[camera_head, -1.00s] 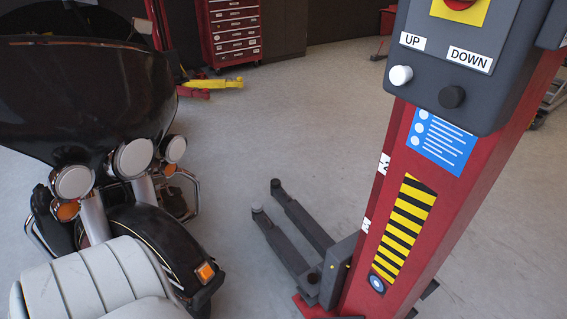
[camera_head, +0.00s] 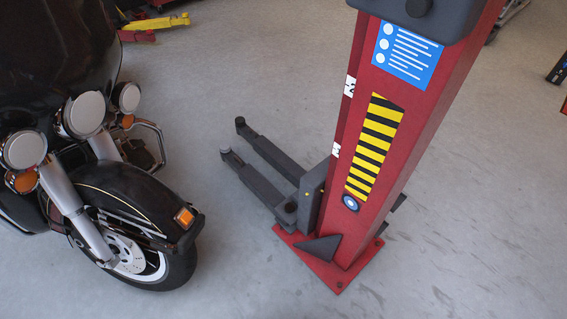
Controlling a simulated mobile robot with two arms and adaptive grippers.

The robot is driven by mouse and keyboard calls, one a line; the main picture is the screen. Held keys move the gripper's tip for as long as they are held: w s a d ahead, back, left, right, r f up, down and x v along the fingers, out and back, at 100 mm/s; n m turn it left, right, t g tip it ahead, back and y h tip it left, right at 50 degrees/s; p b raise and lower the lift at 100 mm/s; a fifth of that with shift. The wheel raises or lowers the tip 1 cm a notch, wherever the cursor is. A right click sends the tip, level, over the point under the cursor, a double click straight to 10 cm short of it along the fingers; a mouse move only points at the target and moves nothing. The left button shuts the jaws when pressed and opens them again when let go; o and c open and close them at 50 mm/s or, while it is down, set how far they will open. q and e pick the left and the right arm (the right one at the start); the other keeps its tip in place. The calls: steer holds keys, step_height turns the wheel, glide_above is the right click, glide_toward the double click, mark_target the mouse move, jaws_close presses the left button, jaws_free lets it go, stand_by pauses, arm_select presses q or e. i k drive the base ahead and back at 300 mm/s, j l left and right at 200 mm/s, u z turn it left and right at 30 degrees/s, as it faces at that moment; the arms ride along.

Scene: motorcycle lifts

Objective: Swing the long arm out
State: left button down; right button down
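The red lift post (camera_head: 405,170) stands upright on a red base plate (camera_head: 325,268) right of centre. Two dark grey lift arms, one farther back (camera_head: 272,154) and one nearer (camera_head: 252,184), reach from a carriage (camera_head: 313,192) at the foot of the post toward the upper left. They lie low and nearly parallel, with round pads at their far ends. I cannot tell which of them is the long arm. Neither of my grippers is in view.
A dark motorcycle (camera_head: 140,205) stands at the left, its front wheel a short gap from the lift arms. A yellow and red floor jack (camera_head: 155,25) lies at the back left. Grey floor is clear behind the arms and at the front right.

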mark_target(282, 163)
steer(key=l+z, duration=0.35)
steer(key=i+l+z, duration=0.1)
steer(key=l+z, duration=0.25)
steer(key=i+l+z, duration=0.35)
steer(key=l, duration=0.25)
steer(key=i+l+z, duration=0.3)
steer(key=i+l, duration=0.2)
steer(key=i+l+z, duration=0.35)
steer(key=i, duration=0.3)
steer(key=i+u, duration=0.35)
steer(key=i, duration=0.2)
steer(key=i+u, duration=0.35)
steer(key=i, duration=0.25)
steer(key=i+l+u, duration=0.35)
steer(key=i, duration=0.15)
steer(key=i+j+u, duration=0.25)
steer(key=u, duration=0.2)
steer(key=i+u, duration=0.9)
steer(key=i+l+u, duration=0.15)
steer(key=i+u, duration=0.15)
steer(key=u, duration=0.15)
